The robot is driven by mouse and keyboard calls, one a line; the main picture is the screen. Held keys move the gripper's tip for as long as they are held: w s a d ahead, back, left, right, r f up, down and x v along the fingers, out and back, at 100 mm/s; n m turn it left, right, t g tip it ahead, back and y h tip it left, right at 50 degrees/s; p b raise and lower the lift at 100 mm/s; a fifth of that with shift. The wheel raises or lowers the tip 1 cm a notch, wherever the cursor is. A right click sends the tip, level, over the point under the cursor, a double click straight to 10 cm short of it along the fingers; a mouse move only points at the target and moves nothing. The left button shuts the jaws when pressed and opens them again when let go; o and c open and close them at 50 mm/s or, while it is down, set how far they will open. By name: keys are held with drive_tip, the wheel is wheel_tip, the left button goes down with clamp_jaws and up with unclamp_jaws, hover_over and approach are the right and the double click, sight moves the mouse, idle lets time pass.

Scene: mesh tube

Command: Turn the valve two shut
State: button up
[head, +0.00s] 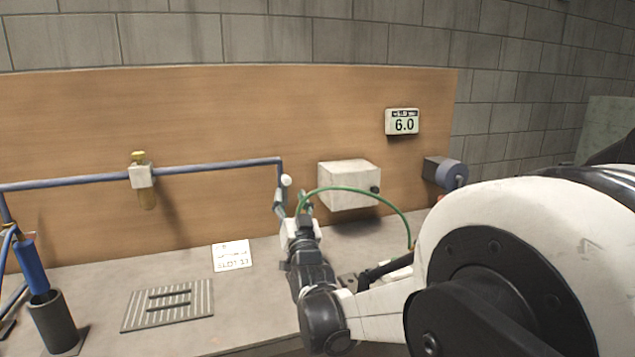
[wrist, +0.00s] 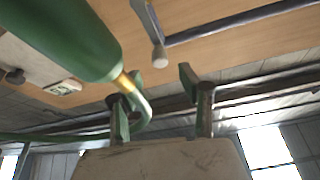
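No part is readably marked as valve two. A grey lever with a white rounded tip (head: 286,180) is at the right end of the blue pipe (head: 215,168); its tip also shows in the wrist view (wrist: 160,57). My gripper (head: 291,201) is just below that tip in the head view. In the wrist view my gripper (wrist: 151,87) has its two green-padded fingers apart, with the white tip beyond them and no object clearly held. A green hose (head: 355,190) arches right from beside the gripper; in the wrist view a thick green part (wrist: 65,35) with a brass end is close to the left finger.
A fitting with a yellow knob (head: 139,157) sits on the pipe. A slotted mat (head: 168,305) and black holder (head: 55,322) stand left on the bench.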

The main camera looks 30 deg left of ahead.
sight(287, 183)
drive_tip(key=x, duration=0.7)
drive_tip(key=shift+d, duration=0.1)
drive_tip(key=shift+s, duration=0.1)
clamp_jaws()
